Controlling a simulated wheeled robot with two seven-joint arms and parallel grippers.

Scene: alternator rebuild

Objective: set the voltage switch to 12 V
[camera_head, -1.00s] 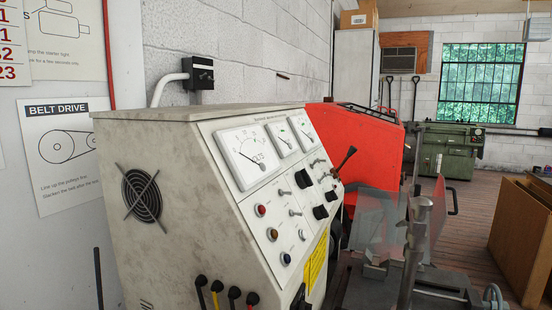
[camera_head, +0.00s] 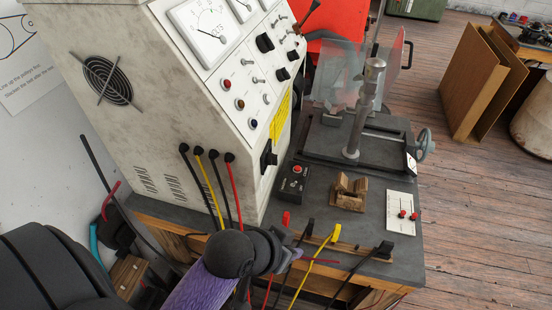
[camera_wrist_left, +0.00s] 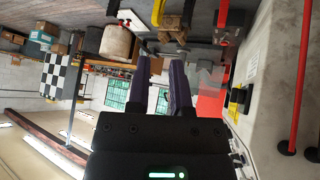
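The tall grey test bench (camera_head: 130,50) stands at the left in the head view. Its sloped panel carries meters, knobs and toggles. A black rotary switch (camera_head: 268,158) sits low on the panel by a yellow label (camera_head: 280,117). A black switch beside yellow also shows in the left wrist view (camera_wrist_left: 238,98). I cannot read any marking, so I cannot tell which control is the voltage switch or its setting. My left gripper (camera_head: 292,258) is in front of the bench, below and apart from the panel. Its fingers (camera_wrist_left: 160,70) stand apart with nothing between them. My right gripper is out of view.
Black, yellow and red cables (camera_head: 215,188) hang from the bench front, close to my left arm. A wooden block (camera_head: 349,192), a red-button box (camera_head: 293,182) and a clamp stand with clear guards (camera_head: 352,120) are on the dark bench top.

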